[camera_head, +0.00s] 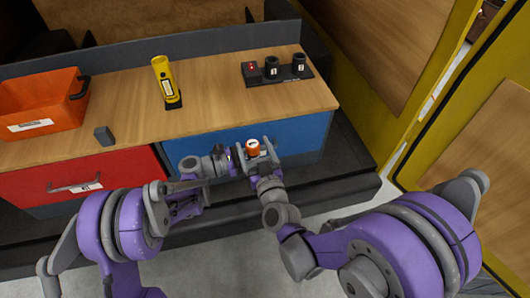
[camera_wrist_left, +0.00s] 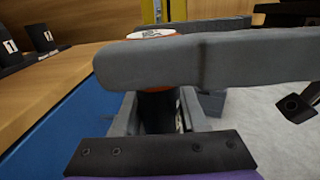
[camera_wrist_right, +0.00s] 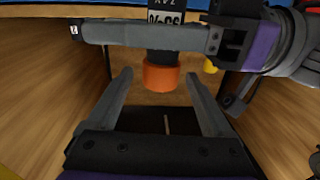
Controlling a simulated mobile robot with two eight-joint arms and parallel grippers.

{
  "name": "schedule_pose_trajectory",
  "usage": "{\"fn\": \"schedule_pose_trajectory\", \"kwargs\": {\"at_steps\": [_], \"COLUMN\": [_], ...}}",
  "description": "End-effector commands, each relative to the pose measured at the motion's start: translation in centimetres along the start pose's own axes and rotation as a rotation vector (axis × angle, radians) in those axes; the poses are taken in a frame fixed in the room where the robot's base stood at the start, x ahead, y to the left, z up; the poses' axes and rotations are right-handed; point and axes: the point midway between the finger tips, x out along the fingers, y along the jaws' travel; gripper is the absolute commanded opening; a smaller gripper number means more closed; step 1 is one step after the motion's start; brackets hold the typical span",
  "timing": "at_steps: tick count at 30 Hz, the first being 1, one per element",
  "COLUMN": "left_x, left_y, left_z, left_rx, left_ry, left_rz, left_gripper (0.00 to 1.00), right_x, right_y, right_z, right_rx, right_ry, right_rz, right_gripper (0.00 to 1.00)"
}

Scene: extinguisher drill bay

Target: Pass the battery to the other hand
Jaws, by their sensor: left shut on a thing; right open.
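The battery (camera_head: 253,147) is a dark cylinder with an orange end and a white top, upright in front of the blue drawer. My left gripper (camera_head: 240,159) is shut on it from the left. In the left wrist view the battery (camera_wrist_left: 152,34) is largely hidden behind a grey finger of my right gripper. My right gripper (camera_head: 257,160) is open, reaching in from the front. In the right wrist view its fingers lie either side of the battery's orange end (camera_wrist_right: 160,77), with gaps showing; the dark labelled body (camera_wrist_right: 164,35) passes behind my left gripper's finger (camera_wrist_right: 140,33).
On the wooden bench (camera_head: 215,95) stand a yellow flashlight (camera_head: 163,80), a black dock (camera_head: 290,80) with two dark cylinders, a small grey block (camera_head: 104,136) and an orange bin (camera_head: 40,105). Red (camera_head: 120,170) and blue (camera_head: 310,135) drawers lie below. A yellow-framed panel rises at right.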

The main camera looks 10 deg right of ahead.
Motion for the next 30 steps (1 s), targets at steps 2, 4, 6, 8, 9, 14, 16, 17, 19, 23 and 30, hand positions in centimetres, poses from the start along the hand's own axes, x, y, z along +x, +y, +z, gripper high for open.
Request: {"fn": "schedule_pose_trajectory", "kwargs": {"at_steps": [2, 4, 6, 8, 9, 14, 16, 17, 19, 23, 30], "left_x": [0.0, 0.0, 0.0, 0.0, 0.0, 0.0, 0.0, 0.0, 0.0, 0.0, 0.0], "left_y": [0.0, 0.0, 0.0, 0.0, 0.0, 0.0, 0.0, 0.0, 0.0, 0.0, 0.0], "left_z": [0.0, 0.0, 0.0, 0.0, 0.0, 0.0, 0.0, 0.0, 0.0, 0.0, 0.0], "left_rx": [0.000, 0.000, 0.000, 0.000, 0.000, 0.000, 0.000, 0.000, 0.000, 0.000, 0.000], "left_ry": [0.000, 0.000, 0.000, 0.000, 0.000, 0.000, 0.000, 0.000, 0.000, 0.000, 0.000], "left_rz": [0.000, 0.000, 0.000, 0.000, 0.000, 0.000, 0.000, 0.000, 0.000, 0.000, 0.000], "left_gripper": [0.00, 0.00, 0.00, 0.00, 0.00, 0.00, 0.00, 0.00, 0.00, 0.00, 0.00], "right_x": [-1.3, -2.8, -4.4, -5.7, -6.5, -9.3, -10.2, -10.4, -10.9, -10.9, -10.6], "right_y": [0.0, 0.0, 0.0, -0.1, -0.1, 0.0, -0.1, -0.1, -0.1, -0.5, -1.8], "right_z": [0.0, 0.0, 0.0, 0.0, 0.0, 0.0, 0.0, 0.0, 0.0, 0.1, 1.8], "right_rx": [0.001, 0.001, 0.001, 0.002, 0.001, 0.001, 0.001, 0.000, 0.002, -0.001, -0.007], "right_ry": [0.000, 0.000, 0.000, 0.000, -0.001, 0.000, 0.000, 0.000, -0.001, -0.024, -0.266], "right_rz": [-0.001, -0.001, -0.002, -0.003, -0.002, -0.001, -0.002, -0.002, -0.002, -0.032, -0.178], "right_gripper": [0.85, 0.85, 0.85, 0.85, 0.85, 0.85, 0.85, 0.85, 0.85, 0.85, 0.85]}}
